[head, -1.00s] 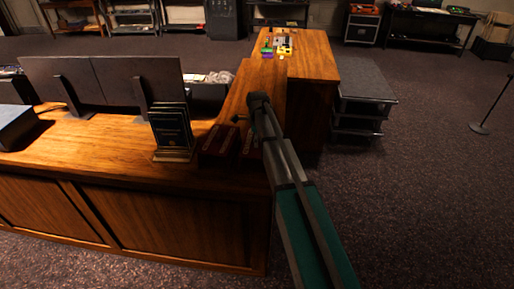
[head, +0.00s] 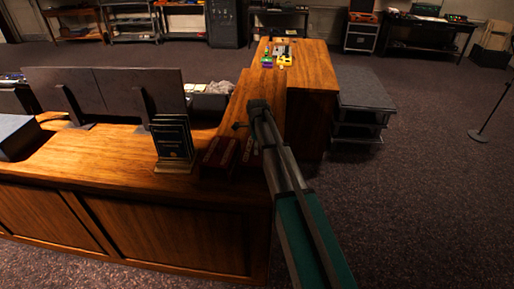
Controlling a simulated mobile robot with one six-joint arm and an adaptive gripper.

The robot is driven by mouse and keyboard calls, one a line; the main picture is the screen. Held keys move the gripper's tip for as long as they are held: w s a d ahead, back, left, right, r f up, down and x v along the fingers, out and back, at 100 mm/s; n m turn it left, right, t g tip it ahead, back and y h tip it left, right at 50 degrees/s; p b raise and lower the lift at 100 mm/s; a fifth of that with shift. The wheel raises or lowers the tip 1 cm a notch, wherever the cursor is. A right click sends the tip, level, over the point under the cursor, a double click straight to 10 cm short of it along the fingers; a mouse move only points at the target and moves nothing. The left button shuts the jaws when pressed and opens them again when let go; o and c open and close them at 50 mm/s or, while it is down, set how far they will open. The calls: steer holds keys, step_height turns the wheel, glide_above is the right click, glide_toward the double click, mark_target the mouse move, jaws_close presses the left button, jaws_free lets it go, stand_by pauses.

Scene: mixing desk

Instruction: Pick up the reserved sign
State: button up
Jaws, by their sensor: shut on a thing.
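I cannot make out a reserved sign for certain. A dark stand of upright cards with gold lettering (head: 172,138) is on the wooden desk, left of my arm, and its text is too small to read. My arm reaches in from the lower right, and its dark end is over the desk's inner corner. My gripper's fingers and anything between them are hidden behind the arm's end. A small dark piece shows just left of the arm's end, and I cannot tell what it is. The card stand is apart from my arm.
Dark red boxes (head: 220,152) lie on the desk beside my arm. Large monitors (head: 105,92) stand at the left. Small colored pedals (head: 284,57) sit on the far desk wing. A dark stepped case (head: 362,95) stands right of the desk.

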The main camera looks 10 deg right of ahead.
steer(key=s+r+p, duration=0.1)
steer(key=r+p, duration=0.1)
steer(key=s+r+p, duration=0.3)
steer(key=r+p, duration=0.1)
steer(key=shift+s+r, duration=0.3)
steer(key=shift+s, duration=0.1)
steer(key=s+r+p, duration=0.3)
steer(key=s+r, duration=0.1)
steer(key=s, duration=0.5)
steer(key=shift+a+p, duration=0.15)
steer(key=shift+p, duration=0.2)
steer(key=shift+s+f, duration=0.1)
